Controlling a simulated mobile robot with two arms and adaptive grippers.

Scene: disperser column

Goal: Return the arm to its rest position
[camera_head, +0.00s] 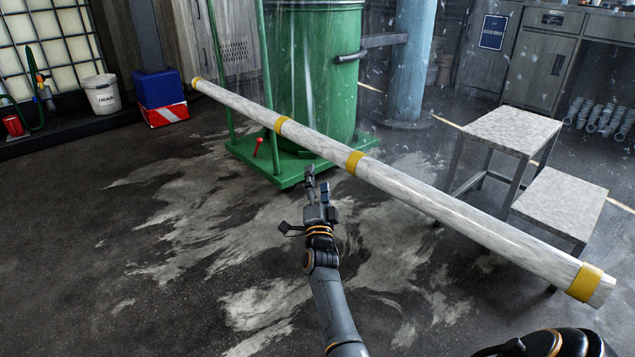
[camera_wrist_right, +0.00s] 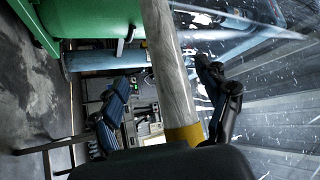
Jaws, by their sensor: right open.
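My right arm reaches up from the bottom of the head view. Its gripper (camera_head: 317,182) is near the middle, just below and left of a long pale pipe. The pipe (camera_head: 425,197) has several yellow bands and runs diagonally from upper left to lower right. In the right wrist view the gripper's two fingers (camera_wrist_right: 165,90) are spread apart, and the pipe (camera_wrist_right: 165,62) appears in the gap between them. One yellow band (camera_wrist_right: 184,134) shows close to the palm. I cannot tell whether the fingers touch the pipe. My left gripper is not in view.
A green drum (camera_head: 315,75) stands on a green trolley (camera_head: 275,178) behind the pipe. Two tables (camera_head: 515,130) (camera_head: 562,200) are at the right. A blue bin (camera_head: 158,88) and a white bucket (camera_head: 101,98) are at the far left. The left floor is clear.

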